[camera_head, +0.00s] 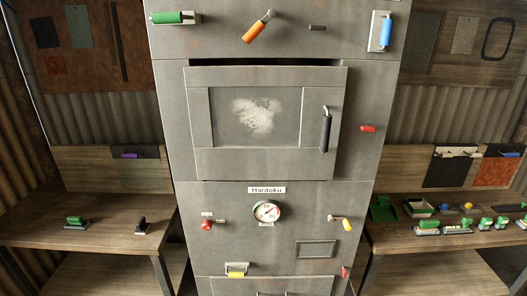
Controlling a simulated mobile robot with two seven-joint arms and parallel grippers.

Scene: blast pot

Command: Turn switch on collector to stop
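A tall grey metal cabinet (350,190) fills the middle of the view, with a label reading "Hardoku" (266,190). I cannot tell whether it is the collector, or which control is the switch. Along its top are a horizontal green handle (172,18), a tilted orange handle (256,29), a small dark knob (317,28) and an upright blue handle (386,33). A red knob (368,128) sits right of the door. Lower down are a red knob (207,224), a yellow knob (347,224) and a yellow handle (236,272). Neither gripper is in view.
The cabinet door (193,130) has a cloudy window (255,117) and a black handle (325,132); its top edge shows a dark gap. A round gauge (266,211) is below. A left bench (105,216) and a right bench (405,238) hold small tools.

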